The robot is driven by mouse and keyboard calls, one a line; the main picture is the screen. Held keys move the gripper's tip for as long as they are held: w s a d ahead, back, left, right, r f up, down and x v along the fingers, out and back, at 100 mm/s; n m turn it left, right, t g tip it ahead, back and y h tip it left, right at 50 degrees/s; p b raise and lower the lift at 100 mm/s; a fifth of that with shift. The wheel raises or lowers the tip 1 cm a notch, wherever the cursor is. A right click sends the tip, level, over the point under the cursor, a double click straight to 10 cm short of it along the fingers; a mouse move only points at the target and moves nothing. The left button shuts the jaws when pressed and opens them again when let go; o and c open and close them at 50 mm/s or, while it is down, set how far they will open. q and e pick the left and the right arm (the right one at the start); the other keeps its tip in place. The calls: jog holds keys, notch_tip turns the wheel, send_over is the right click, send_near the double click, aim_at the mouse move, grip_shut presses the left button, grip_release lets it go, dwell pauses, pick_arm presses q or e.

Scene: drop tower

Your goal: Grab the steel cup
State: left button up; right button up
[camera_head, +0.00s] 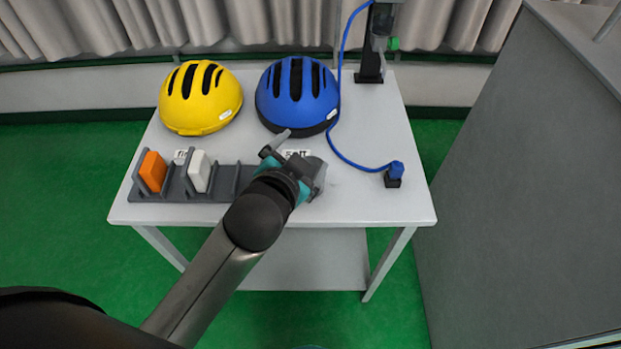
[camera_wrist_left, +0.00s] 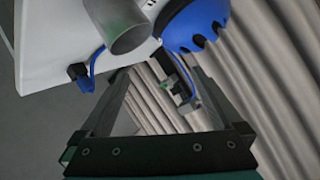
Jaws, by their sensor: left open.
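The steel cup (camera_wrist_left: 122,22) shows in the left wrist view as a grey metal cylinder at the top, just beyond the left fingertip. In the head view a grey part of it (camera_head: 320,174) shows at the right of my left gripper (camera_head: 284,164), which hides much of the rest. My left gripper is open over the table, and its two fingers in the left wrist view (camera_wrist_left: 160,73) have nothing between them. I cannot tell whether a finger touches the cup. My right gripper is not in view.
On the white table (camera_head: 370,205) are a yellow helmet (camera_head: 198,118), a blue helmet (camera_head: 283,106) and a grey rack (camera_head: 172,187) holding an orange block (camera_head: 153,171) and a white block (camera_head: 198,172). A blue cable runs to a plug (camera_head: 394,173). A grey cabinet (camera_head: 510,190) stands right.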

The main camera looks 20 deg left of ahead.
pick_arm(q)
jog(key=w+d+r+m+t+h, duration=0.3)
jog(key=d+r+m+h, duration=0.25)
jog(key=r, duration=0.35)
jog(key=w+d+r+m+t+h, duration=0.2)
jog(key=d+r+m+t+h, duration=0.15)
jog(key=d+r+m, duration=0.4)
jog(key=s+d+r+m+g+h, duration=0.2)
jog(key=s+d+m+g+h, duration=0.35)
jog(key=m, duration=0.45)
jog(key=s+d+r+m+g+h, duration=0.2)
jog(key=d+m+g+h, duration=0.35)
jog(key=m+g, duration=0.4)
jog(key=m+g+y, duration=0.5)
jog(key=m+y, duration=0.7)
jog(key=y, duration=0.8)
send_near(315, 162)
jog(key=s+r, duration=0.2)
jog(key=s, duration=0.1)
jog(key=shift+t, duration=0.25)
notch_tip(315, 162, down, 14)
jog(key=shift+s+f+b, duration=0.15)
jog(key=shift+f+b, duration=0.1)
jog(key=shift+b, duration=0.85)
jog(key=c, duration=1.2)
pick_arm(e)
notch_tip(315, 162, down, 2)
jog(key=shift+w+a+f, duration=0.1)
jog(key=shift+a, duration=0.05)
